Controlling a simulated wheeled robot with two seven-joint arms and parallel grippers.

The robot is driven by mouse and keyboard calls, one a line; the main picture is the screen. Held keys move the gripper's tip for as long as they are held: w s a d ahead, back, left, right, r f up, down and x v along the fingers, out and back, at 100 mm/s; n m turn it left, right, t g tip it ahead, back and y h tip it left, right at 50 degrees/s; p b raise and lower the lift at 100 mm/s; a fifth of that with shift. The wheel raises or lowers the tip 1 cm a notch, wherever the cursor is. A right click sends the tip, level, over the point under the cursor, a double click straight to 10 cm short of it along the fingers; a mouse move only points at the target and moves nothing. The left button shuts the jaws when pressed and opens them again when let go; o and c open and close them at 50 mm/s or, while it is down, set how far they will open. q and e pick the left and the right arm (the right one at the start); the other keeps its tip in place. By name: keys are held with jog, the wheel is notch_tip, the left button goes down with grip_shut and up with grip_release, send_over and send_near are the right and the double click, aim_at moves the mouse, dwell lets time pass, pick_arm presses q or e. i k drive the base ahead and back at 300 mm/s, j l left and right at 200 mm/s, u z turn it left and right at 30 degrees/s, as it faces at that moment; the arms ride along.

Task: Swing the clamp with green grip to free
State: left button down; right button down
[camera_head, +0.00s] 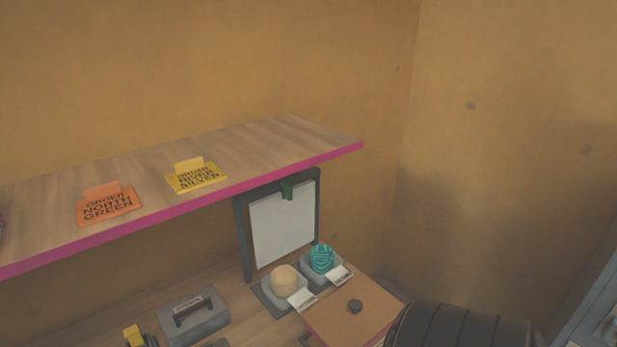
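A dark grey upright frame (241,227) holding a white sheet (282,228) stands under the shelf. A yellow piece (133,335) on a dark part shows at the bottom edge, mostly cut off. No other green grip can be made out. Neither of my grippers is in view.
A wooden shelf with a pink edge (363,145) crosses above the bench, bearing an orange sign (108,205) and a yellow sign (196,178). Below are a grey handled block (195,318), a beige ball (285,279), a teal striped ball (321,259) and a brown-topped box (345,325).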

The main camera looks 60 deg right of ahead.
aim_at(287, 189)
jog(key=z, duration=1.6)
